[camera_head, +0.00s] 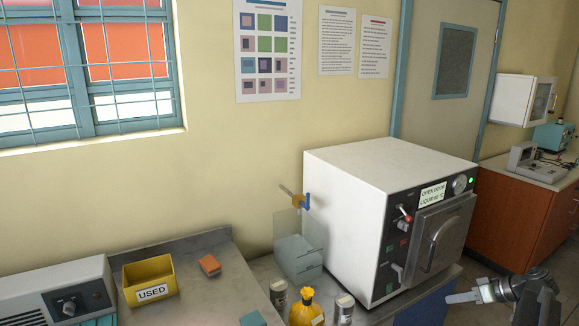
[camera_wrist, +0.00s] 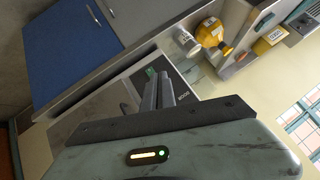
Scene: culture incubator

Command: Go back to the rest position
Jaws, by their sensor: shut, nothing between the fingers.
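My gripper (camera_head: 462,297) shows at the lower right of the head view, in front of the incubator and below its door. Its fingers are shut and empty. They also show in the wrist view (camera_wrist: 158,88), close together and pointing up the picture. The white incubator (camera_head: 350,180) stands on the bench with its grey front door (camera_head: 440,240) closed. A green light glows on its front, beside a dial and a label reading "OPEN DOOR". I see clear space between the fingers and the door in the head view.
A yellow bottle (camera_head: 307,308) stands between two cans left of the incubator. A yellow bin marked USED (camera_head: 150,280) and an orange block (camera_head: 210,265) sit further left. A blue cabinet front (camera_wrist: 70,45) shows in the wrist view. An orange-brown cabinet (camera_head: 510,215) stands behind at right.

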